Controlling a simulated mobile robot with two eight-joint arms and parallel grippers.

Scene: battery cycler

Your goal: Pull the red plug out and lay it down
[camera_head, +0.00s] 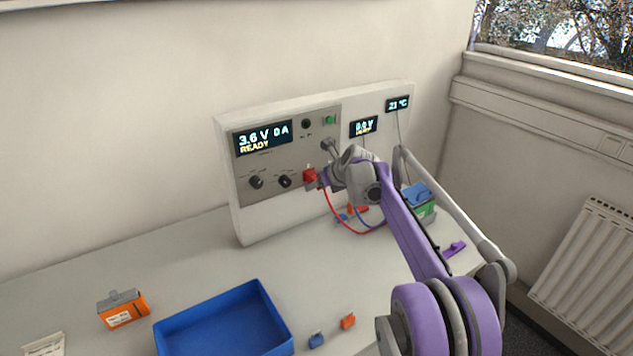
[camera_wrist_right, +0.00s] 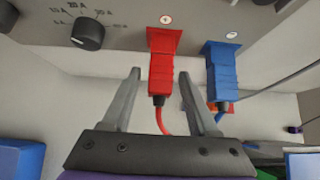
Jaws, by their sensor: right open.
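The red plug (camera_head: 310,176) sits in its socket on the front panel of the battery cycler (camera_head: 240,205). In the right wrist view the red plug (camera_wrist_right: 163,68) has a red lead hanging from its lower end. My right gripper (camera_wrist_right: 160,82) is open, with one finger on each side of the plug's lower part and visible gaps to both. In the head view the right gripper (camera_head: 318,178) is at the panel, partly hidden by its own wrist. A blue plug (camera_wrist_right: 222,70) is seated just right of the red one. My left gripper is not in view.
A blue tray (camera_head: 283,317) stands at the front of the table. An orange battery (camera_head: 124,309) is to its left. A small blue clip (camera_head: 316,340) and an orange clip (camera_head: 347,321) lie to its right. The table between tray and cycler is clear.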

